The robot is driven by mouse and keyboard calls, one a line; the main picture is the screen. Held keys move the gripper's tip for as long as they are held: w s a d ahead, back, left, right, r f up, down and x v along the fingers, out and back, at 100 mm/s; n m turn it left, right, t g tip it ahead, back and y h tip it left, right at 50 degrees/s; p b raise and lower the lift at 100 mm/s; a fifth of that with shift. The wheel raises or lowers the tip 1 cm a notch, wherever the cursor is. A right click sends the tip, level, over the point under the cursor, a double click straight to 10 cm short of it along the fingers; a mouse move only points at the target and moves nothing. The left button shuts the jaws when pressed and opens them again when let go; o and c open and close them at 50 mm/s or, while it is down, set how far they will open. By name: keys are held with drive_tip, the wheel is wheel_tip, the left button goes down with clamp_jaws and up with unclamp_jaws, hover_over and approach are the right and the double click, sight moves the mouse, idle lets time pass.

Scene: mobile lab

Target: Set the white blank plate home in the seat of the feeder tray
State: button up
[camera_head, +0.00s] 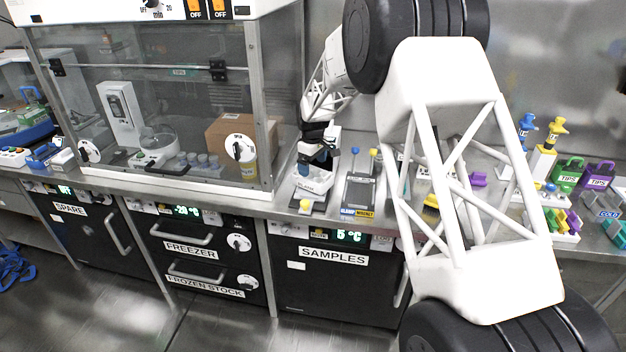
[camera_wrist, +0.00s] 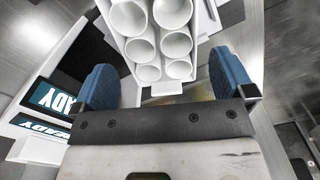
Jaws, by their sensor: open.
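My gripper (camera_head: 317,158) is over the bench, above a white labelled unit (camera_head: 312,185). In the wrist view my gripper (camera_wrist: 166,82) is open, with its two blue fingers well apart and nothing clasped between them. A white block (camera_wrist: 166,88) with several round, cup-like openings shows beyond the fingers, toward the top of that view. I cannot tell whether it is the blank plate. I cannot pick out the feeder tray or its seat for certain; my gripper and arm hide part of the bench there.
A dark tray-like stand (camera_head: 358,192) with blue and yellow knobs stands right of the white unit. A glass-fronted cabinet (camera_head: 160,100) rises on the left. Green and purple TIPS boxes (camera_head: 566,174) and coloured racks crowd the right. In the wrist view, a READY panel (camera_wrist: 52,98) is left.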

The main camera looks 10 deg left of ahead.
sight(313, 174)
drive_tip(key=shift+w+f, duration=0.1)
drive_tip(key=shift+f, duration=2.5)
drive_tip(key=c, duration=0.7)
drive_tip(key=shift+r, duration=0.15)
drive_tip(key=shift+r, duration=0.35)
wheel_tip(313, 174, up, 3)
drive_tip(key=shift+f, duration=0.1)
drive_tip(key=s+d, duration=0.2)
drive_tip(key=s, duration=0.3)
drive_tip(key=s+d+r, duration=0.1)
drive_tip(key=s+d, duration=0.1)
drive_tip(key=s, duration=0.2)
drive_tip(key=s+d, duration=0.2)
drive_tip(key=s, duration=0.3)
drive_tip(key=shift+s+d+r, duration=0.1)
drive_tip(key=shift+s+r, duration=0.05)
drive_tip(key=shift+s, duration=0.2)
drive_tip(key=shift+w, duration=0.1)
